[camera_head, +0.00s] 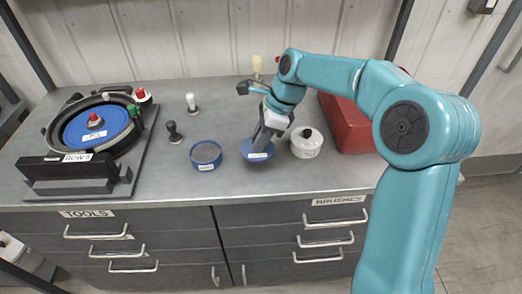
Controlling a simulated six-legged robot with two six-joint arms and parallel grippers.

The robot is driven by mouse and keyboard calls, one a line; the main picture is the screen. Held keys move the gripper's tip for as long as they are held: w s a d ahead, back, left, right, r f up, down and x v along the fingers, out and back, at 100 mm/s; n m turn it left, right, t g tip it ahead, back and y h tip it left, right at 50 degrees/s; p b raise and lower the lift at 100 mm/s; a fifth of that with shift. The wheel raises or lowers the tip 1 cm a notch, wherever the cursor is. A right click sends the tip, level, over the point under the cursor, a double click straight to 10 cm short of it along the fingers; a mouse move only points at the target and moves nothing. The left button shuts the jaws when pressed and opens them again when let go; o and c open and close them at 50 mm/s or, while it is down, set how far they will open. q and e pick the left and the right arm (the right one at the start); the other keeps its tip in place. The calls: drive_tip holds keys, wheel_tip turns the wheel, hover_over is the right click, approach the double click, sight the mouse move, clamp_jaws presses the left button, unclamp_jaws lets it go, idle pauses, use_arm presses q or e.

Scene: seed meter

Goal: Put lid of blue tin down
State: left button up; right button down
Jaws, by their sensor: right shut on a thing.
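The blue tin (206,156) stands open on the grey bench, left of the middle, with dark grey contents showing inside its rim. Its blue lid (249,155) with a small white label is to the right of the tin, apart from it. My right gripper (261,146) reaches down from above and is shut on the lid. The fingertips partly cover the lid. I cannot tell whether the lid touches the bench. My left gripper is not in view.
A white tin (307,144) with a dark knob stands close right of the lid. A red box (345,125) is behind my right arm. A seed meter with a blue disc (95,128) fills the left. Black (173,133) and white (192,104) handled tools stand behind the tin. Bench front is clear.

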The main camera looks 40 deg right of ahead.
wheel_tip(320, 180, down, 4)
drive_tip(key=shift+s+r, duration=0.1)
drive_tip(key=shift+f, duration=0.2)
drive_tip(key=shift+f+b, duration=0.15)
drive_tip(key=shift+b, duration=0.15)
drive_tip(key=c, duration=0.9)
unclamp_jaws()
